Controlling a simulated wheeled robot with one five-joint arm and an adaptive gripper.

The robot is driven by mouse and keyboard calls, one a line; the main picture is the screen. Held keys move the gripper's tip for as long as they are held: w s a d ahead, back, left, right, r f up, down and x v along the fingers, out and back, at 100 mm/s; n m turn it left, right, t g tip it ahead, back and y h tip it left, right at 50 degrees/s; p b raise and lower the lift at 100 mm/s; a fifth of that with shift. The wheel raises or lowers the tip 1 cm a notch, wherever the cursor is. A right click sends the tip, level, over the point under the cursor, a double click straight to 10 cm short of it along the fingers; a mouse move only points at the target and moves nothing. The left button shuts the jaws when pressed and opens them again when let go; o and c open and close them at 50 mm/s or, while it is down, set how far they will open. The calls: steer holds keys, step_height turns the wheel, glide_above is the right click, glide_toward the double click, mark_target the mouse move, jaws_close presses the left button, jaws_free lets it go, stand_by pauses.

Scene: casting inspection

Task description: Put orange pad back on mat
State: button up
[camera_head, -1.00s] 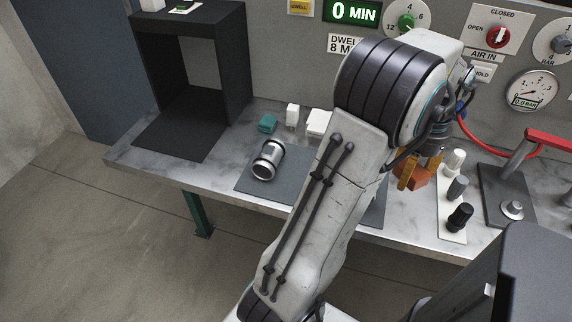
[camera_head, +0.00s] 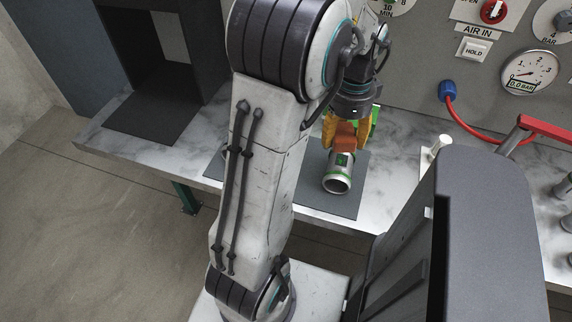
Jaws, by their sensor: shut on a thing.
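My gripper (camera_head: 344,140), with yellow-orange fingers, is shut on the orange pad (camera_head: 345,137), a small orange-brown block. It hangs over the right part of the dark grey mat (camera_head: 325,207) on the bench. A silver cylinder with a green ring (camera_head: 338,178) lies on the mat just in front of and below the pad. I cannot tell whether the pad touches it. My arm hides the middle of the mat.
The marble bench (camera_head: 135,155) has a dark open box (camera_head: 150,55) at the left. A white holder (camera_head: 434,150) and a red-handled lever (camera_head: 545,130) stand at the right. A panel with a gauge (camera_head: 531,72) and a red hose (camera_head: 470,132) backs the bench.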

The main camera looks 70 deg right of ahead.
steer(key=shift+a+m, duration=0.25)
steer(key=shift+m, duration=1.05)
steer(key=shift+w, duration=0.1)
steer(key=w+f, duration=0.2)
steer(key=w, duration=0.1)
steer(key=w+a+f, duration=0.1)
steer(key=w+f, duration=0.1)
steer(key=w, duration=0.2)
steer(key=w+a+f, duration=0.1)
steer(key=w+f, duration=0.2)
steer(key=w, duration=0.1)
steer(key=shift+w+a, duration=0.1)
steer(key=shift+w, duration=0.05)
steer(key=shift+f, duration=1.85)
steer(key=shift+f+b, duration=0.1)
steer(key=shift+b, duration=0.2)
steer(key=shift+f+b, duration=0.35)
steer(key=shift+f, duration=0.1)
